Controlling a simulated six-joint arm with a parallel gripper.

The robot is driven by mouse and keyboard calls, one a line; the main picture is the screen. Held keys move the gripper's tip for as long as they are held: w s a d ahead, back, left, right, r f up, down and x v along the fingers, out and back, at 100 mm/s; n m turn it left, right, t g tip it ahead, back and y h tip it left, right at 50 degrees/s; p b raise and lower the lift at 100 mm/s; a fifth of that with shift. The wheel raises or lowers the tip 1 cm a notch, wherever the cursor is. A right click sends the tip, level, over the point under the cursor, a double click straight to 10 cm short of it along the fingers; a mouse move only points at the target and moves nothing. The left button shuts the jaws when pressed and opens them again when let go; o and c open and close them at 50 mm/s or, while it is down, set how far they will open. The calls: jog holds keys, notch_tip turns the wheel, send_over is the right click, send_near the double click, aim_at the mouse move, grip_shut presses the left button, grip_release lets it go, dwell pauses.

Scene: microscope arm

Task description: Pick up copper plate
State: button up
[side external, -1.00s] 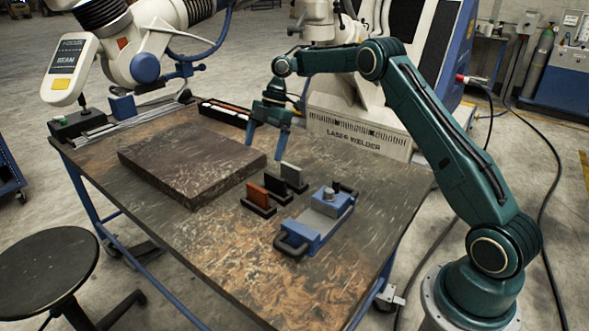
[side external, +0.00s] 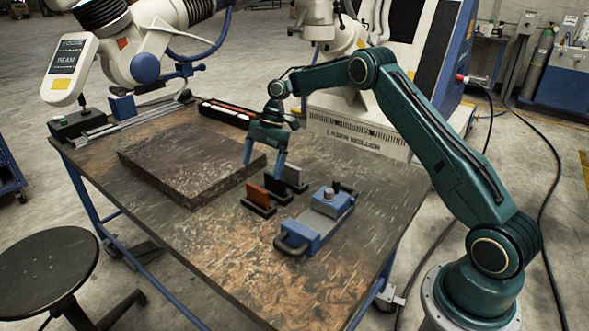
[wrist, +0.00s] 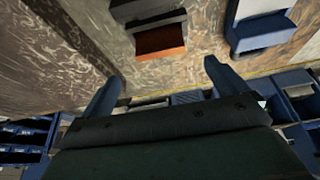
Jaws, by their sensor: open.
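The copper plate (side external: 258,195) is a small orange-brown plate standing upright in a black holder. It is the leftmost and nearest of a short row in the side view. In the wrist view the copper plate (wrist: 160,40) shows at the top, roughly centred between the fingers but ahead of them. My gripper (side external: 264,165) is open and empty, fingers pointing down, above and behind the copper plate. Its two blue fingers also show in the wrist view, where my gripper (wrist: 162,70) has nothing between its fingertips.
A dark plate (side external: 278,187) and a grey plate (side external: 291,172) stand in holders close to the copper one. A blue vise-like fixture (side external: 305,237) sits to the right. A thick dark slab (side external: 185,160) lies to the left. The table's front is clear.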

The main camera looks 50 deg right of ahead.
aim_at(257, 188)
jog(key=shift+x, duration=2.25)
jog(key=shift+f, duration=0.15)
jog(key=shift+x, duration=2.5)
jog(key=shift+s+d, duration=0.1)
jog(key=shift+c, duration=0.2)
jog(key=c, duration=1.4)
jog(key=shift+c, duration=0.7)
